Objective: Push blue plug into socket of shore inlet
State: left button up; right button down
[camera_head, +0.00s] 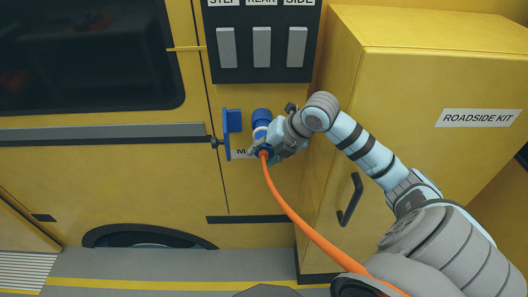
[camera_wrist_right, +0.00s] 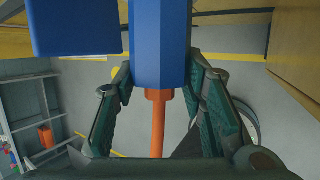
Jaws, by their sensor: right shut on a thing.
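The shore inlet is on the yellow vehicle side in the head view. Its blue lid (camera_head: 232,121) stands open on the left, beside a blue cylindrical part (camera_head: 262,115) with a pale ring under it. My right gripper (camera_head: 266,146) is shut on the blue plug just below that part. In the wrist view the blue plug (camera_wrist_right: 160,45) lies between the fingers of my right gripper (camera_wrist_right: 160,78), and the lid also shows (camera_wrist_right: 75,25). An orange cable (camera_head: 300,222) leaves the plug's lower end. The gripper partly hides the plug, and I cannot tell how far it is in the socket.
A black panel with several grey switches (camera_head: 262,47) is above the inlet. A yellow cabinet marked ROADSIDE KIT (camera_head: 440,75) with a dark handle (camera_head: 350,200) juts out on the right. A grey shelf (camera_wrist_right: 35,105) shows at left in the wrist view.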

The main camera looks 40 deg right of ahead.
jog(key=shift+w+d, duration=0.3)
jog(key=shift+w, duration=0.2)
jog(key=shift+w+d+r, duration=0.3)
jog(key=shift+w+r, duration=0.2)
dwell(0.8)
jog(key=c, duration=0.9)
grip_release()
jog(key=shift+f, duration=0.1)
jog(key=shift+c, duration=0.2)
jog(key=shift+a+f, duration=0.1)
jog(key=v, duration=0.8)
jog(key=shift+s+a+r, duration=0.15)
jog(key=shift+s+r, duration=0.05)
jog(key=shift+c, duration=0.3)
